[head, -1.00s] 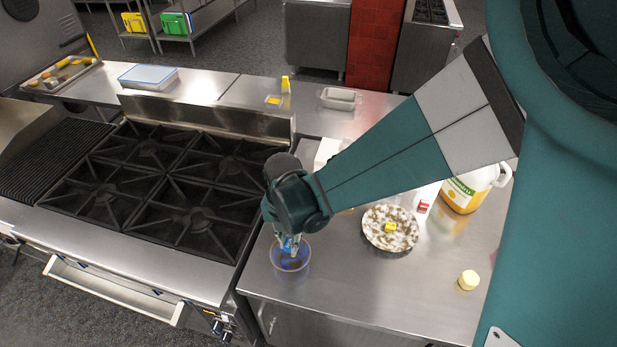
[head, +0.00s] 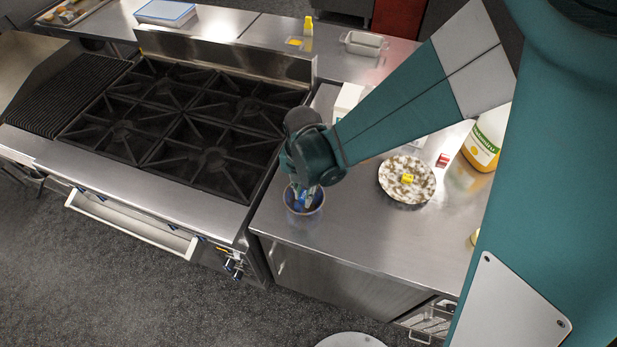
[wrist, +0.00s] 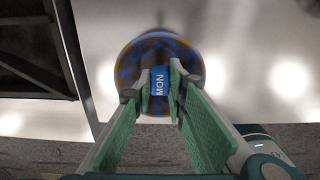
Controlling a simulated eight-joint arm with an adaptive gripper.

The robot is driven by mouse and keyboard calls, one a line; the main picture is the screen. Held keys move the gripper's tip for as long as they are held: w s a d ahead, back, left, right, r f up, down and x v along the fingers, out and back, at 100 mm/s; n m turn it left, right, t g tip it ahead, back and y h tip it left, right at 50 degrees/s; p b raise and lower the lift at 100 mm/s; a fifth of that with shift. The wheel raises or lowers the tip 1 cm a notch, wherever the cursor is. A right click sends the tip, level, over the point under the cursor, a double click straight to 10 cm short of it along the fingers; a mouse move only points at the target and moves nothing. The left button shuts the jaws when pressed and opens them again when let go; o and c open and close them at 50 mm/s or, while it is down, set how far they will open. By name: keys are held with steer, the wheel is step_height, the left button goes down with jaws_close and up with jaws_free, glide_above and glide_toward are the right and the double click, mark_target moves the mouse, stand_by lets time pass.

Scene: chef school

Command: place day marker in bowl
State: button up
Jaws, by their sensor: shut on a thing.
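The day marker (wrist: 159,82) is a small blue piece with "MON" in white. My gripper (wrist: 160,88) is shut on it, one green-padded finger on each side. The bowl (wrist: 190,60) is round with a blurred blue and brown pattern, and lies directly behind the marker in the wrist view. In the head view the bowl (head: 317,205) stands near the front left corner of the steel counter. My gripper (head: 304,196) points down over it there. I cannot tell whether the marker touches the bowl.
A stove with black grates (head: 190,130) is left of the counter. A speckled round dish (head: 425,180) with a yellow block (head: 407,178) stands to the right, near a small red item (head: 443,160) and a jug (head: 484,140). The counter between bowl and dish is clear.

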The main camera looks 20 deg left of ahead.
mark_target(304, 194)
steer(key=o, duration=0.8)
steer(key=shift+r, duration=0.1)
steer(key=shift+r+p, duration=1.6)
steer(key=shift+r, duration=1.8)
